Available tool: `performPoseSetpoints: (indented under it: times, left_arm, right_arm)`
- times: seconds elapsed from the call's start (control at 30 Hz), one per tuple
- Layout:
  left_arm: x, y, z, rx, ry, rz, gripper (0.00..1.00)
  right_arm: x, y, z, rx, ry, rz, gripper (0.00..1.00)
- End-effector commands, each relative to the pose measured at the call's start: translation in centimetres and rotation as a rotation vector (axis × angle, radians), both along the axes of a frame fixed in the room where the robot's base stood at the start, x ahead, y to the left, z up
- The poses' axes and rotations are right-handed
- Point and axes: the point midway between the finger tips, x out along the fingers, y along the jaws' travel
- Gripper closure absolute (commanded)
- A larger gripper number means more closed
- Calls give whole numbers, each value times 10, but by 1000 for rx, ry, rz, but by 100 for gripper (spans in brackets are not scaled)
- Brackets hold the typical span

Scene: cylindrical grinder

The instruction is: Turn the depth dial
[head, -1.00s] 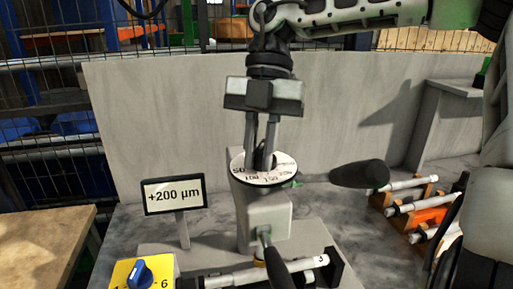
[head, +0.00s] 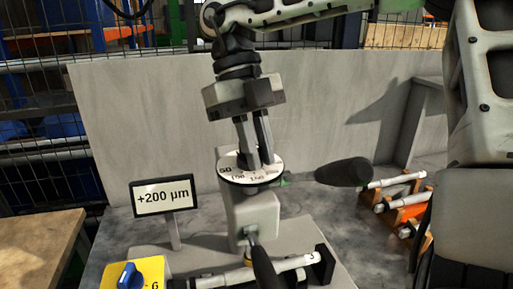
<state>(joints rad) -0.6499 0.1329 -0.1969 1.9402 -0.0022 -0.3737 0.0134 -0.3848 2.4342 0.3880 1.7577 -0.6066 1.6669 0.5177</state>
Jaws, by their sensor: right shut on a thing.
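The depth dial (head: 229,177) is a white disc with black numbers on top of a light grey housing (head: 254,215). Figures such as 50, 100 and 150 show on its front part. My right gripper (head: 254,163) reaches down from above, its two fingers shut on the dial's centre knob, which they mostly hide. A small green pointer (head: 284,181) sits at the dial's right edge. A sign (head: 164,196) left of the housing reads +200 µm. My left gripper does not show.
A yellow plate with a blue knob (head: 129,275) stands at the lower left. A dark handle (head: 345,172) sticks out right of the dial. A shaft (head: 285,263) lies in front, and several shafts rest on an orange rack (head: 409,214) at right. A grey wall (head: 130,120) stands behind.

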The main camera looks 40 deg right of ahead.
Motion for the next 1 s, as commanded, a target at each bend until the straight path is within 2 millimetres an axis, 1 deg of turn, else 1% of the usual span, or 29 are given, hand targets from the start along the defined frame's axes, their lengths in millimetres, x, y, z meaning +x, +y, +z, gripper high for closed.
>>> performPoseSetpoints:
  times: [0.03, 0.2, 0.4, 0.6, 1.0]
  left_arm:
    - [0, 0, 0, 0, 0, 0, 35]
    - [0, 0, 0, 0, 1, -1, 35]
    - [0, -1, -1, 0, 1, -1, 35]
    - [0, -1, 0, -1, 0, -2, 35]
    - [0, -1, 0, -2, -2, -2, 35]
  right_arm:
    - [4, -1, 1, -2, -19, 34, 100]
    - [4, -3, 1, -3, -21, 150, 100]
    - [4, -4, 1, -3, -22, 241, 100]
    - [4, -5, 2, -4, -22, 287, 100]
    - [5, -5, 2, -5, -23, 298, 100]
